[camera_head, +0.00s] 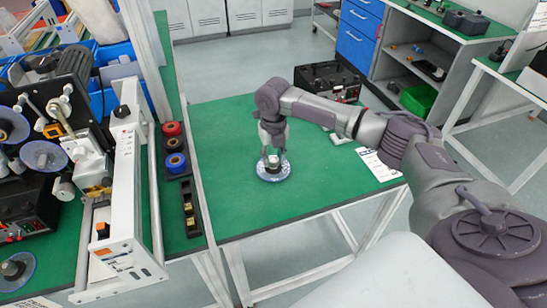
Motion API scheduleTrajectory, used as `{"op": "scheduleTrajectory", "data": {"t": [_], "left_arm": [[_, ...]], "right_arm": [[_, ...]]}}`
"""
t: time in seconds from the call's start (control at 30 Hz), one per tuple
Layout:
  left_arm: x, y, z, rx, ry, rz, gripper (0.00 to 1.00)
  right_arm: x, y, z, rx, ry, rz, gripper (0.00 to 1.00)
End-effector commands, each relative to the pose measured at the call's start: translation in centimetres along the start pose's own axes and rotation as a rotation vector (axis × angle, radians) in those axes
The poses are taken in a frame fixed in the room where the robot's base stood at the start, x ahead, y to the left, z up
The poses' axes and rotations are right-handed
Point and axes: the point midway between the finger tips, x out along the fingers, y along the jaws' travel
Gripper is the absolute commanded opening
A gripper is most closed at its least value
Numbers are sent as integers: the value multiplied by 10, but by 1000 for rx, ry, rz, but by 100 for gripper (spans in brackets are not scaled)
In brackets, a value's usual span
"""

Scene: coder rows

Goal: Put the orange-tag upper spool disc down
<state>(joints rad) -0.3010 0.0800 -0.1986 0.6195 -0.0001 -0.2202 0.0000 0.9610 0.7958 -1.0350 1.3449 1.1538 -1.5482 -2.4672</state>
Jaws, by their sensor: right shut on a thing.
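A flat, pale blue-white spool disc (267,175) with a raised hub is low over the green table (235,209); I cannot tell whether it touches the surface. My right gripper (271,157) points straight down and is shut on the disc's hub. No orange tag can be made out on it. Other clear discs are on the machine at the left, one (43,156) at its middle and one (15,270) at the bottom. My left gripper is not in view.
A dark tray holds a red roll (172,129) and a blue roll (176,163) left of the table. A white paper (378,164) lies on the right side. A black case (328,80) stands behind. The table's front is clear.

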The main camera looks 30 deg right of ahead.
Motion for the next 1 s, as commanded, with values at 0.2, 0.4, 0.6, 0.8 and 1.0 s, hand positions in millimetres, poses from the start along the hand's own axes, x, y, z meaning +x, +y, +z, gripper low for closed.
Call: {"op": "scheduleTrajectory", "data": {"t": [0.2,0.4,0.6,0.8,1.0], "left_arm": [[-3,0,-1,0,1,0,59],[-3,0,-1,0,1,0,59],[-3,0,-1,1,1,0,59],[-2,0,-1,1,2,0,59],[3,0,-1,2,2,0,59]], "right_arm": [[12,0,0,1,-2,0,0],[12,0,0,1,-1,0,47],[12,0,0,0,-1,1,59],[10,0,0,1,-2,1,59],[-14,0,1,-1,-6,1,59]]}}
